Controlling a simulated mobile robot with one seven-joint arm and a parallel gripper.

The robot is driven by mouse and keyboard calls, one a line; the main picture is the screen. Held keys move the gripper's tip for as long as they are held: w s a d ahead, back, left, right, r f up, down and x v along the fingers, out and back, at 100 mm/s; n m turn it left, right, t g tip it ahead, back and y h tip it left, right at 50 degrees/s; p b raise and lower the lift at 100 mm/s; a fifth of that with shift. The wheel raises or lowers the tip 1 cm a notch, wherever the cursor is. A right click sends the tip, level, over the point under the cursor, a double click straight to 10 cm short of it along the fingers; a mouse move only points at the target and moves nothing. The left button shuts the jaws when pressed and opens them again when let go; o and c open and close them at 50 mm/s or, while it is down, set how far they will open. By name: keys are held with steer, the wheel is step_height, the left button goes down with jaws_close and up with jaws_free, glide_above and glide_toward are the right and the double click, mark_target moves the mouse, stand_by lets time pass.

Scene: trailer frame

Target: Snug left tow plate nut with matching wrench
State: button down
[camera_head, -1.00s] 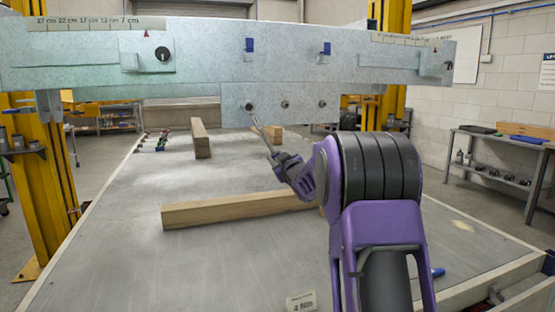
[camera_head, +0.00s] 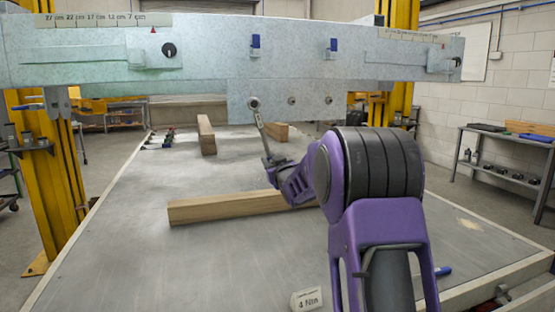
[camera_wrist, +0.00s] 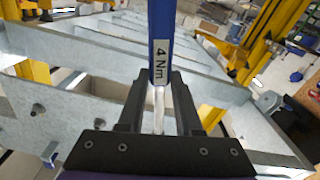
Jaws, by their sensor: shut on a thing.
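The tow plate (camera_head: 272,113) hangs from the galvanized frame beam. Its left nut (camera_head: 253,103) is at the left of a row with a middle nut (camera_head: 291,101) and a right nut (camera_head: 328,101). My gripper (camera_head: 272,166) is shut on a slim wrench (camera_head: 261,132), which rises from the jaws, tilted slightly left. The wrench's head overlaps the left nut; I cannot tell if it is fully seated. In the wrist view, the wrench's blue part (camera_wrist: 160,35) carries a "4 Nm" label, and my gripper's fingers (camera_wrist: 158,90) stand on both sides of its shaft.
A timber block (camera_head: 235,206) lies on the grey table below my arm. Two more timbers (camera_head: 207,135) (camera_head: 276,131) lie farther back. Small coloured items (camera_head: 160,140) lie at the back left. Yellow posts (camera_head: 50,180) flank the beam.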

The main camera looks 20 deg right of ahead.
steer(key=shift+a, duration=0.8)
steer(key=shift+d+r+n, duration=0.2)
steer(key=shift+d+n, duration=0.15)
steer(key=shift+d, duration=0.25)
steer(key=shift+d+r+n, duration=0.2)
steer(key=shift+d+n, duration=0.15)
steer(key=shift+d, duration=0.2)
steer(key=c, duration=1.2)
jaws_free()
steer(key=shift+d, duration=0.15)
jaws_close()
steer(key=shift+d+f, duration=0.1)
steer(key=shift+d, duration=0.05)
steer(key=shift+s, duration=0.15)
